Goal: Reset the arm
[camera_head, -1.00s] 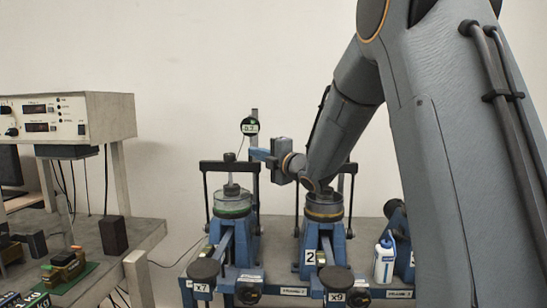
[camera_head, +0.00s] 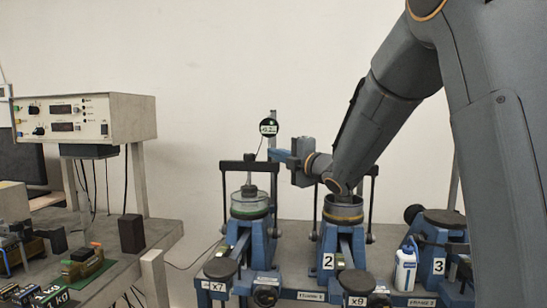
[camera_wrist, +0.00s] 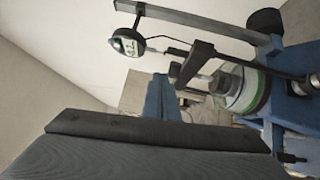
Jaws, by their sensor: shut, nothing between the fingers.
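The second lever frame (camera_head: 343,212), labelled 2, stands under my wrist. In the wrist view my blue fingers (camera_wrist: 161,97) are in the middle, close to the gauge and the lever frame's glass cell (camera_wrist: 243,88). I cannot tell whether they touch anything.
A third lever frame (camera_head: 440,245), labelled 3, stands at the right, with a white bottle (camera_head: 405,268) before it. At the left, a control box (camera_head: 85,118) stands above a bench with weights. Wall space above the frames is clear.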

